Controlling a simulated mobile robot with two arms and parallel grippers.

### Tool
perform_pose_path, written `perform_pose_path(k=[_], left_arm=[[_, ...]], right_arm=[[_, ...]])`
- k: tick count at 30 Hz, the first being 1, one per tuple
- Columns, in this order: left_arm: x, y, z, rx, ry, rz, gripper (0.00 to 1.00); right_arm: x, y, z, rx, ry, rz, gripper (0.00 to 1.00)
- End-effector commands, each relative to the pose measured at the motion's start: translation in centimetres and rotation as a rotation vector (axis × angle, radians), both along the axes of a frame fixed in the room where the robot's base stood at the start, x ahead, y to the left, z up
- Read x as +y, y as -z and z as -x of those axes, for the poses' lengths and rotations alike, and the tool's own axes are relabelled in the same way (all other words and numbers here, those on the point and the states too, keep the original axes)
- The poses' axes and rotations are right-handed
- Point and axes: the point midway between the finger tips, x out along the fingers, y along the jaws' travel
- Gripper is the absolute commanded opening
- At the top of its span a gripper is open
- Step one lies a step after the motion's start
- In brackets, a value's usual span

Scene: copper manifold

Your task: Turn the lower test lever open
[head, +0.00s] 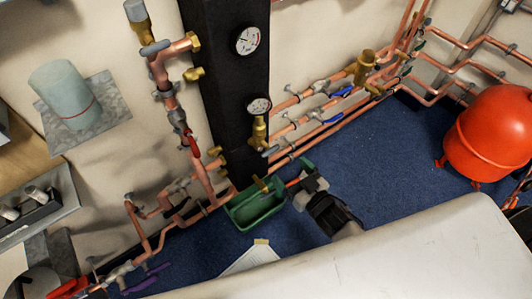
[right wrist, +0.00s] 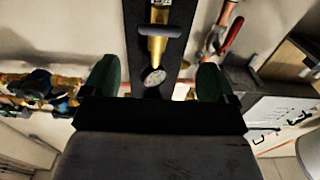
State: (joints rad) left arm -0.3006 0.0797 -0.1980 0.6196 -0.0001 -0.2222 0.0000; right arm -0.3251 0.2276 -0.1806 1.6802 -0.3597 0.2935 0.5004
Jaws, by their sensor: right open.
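The pipework has several small valves; I cannot tell for certain which is the lower test lever. Two small brass test valves show left of the black column: an upper one (head: 194,74) and a lower one (head: 215,162), close to the vertical copper pipe. A brass valve (head: 259,132) hangs below the lower gauge (head: 259,105). A brass valve with a grey handle (right wrist: 160,31) shows between the fingers in the right wrist view. My right gripper (head: 298,174) is open and empty, with green fingertips, right of the column's foot and apart from the valves. My left gripper is out of view.
A green bin (head: 243,217) stands by the column (head: 222,110), close to my right gripper. Red-handled (head: 192,145) and blue-handled (head: 341,92) valves sit on the pipes. A red tank (head: 496,130) stands at right. Blue floor (head: 405,155) is clear between.

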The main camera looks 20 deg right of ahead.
Motion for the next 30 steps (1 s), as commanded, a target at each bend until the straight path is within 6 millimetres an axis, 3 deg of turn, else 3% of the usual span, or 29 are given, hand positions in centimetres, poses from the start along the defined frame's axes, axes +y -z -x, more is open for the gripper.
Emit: perform_pose_path(k=[9, 15, 27, 30], left_arm=[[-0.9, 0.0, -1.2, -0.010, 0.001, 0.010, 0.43], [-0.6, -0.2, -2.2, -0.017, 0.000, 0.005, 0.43], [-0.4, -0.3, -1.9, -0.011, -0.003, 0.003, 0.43], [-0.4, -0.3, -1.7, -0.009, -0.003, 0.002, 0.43]], right_arm=[[2.0, 0.1, -5.7, 0.001, 0.002, 0.000, 0.87], [3.0, 0.1, -8.2, 0.003, 0.002, 0.001, 0.87], [3.2, 0.1, -8.9, 0.005, 0.002, 0.002, 0.87], [3.2, 0.1, -8.9, 0.004, 0.002, 0.001, 0.73]])
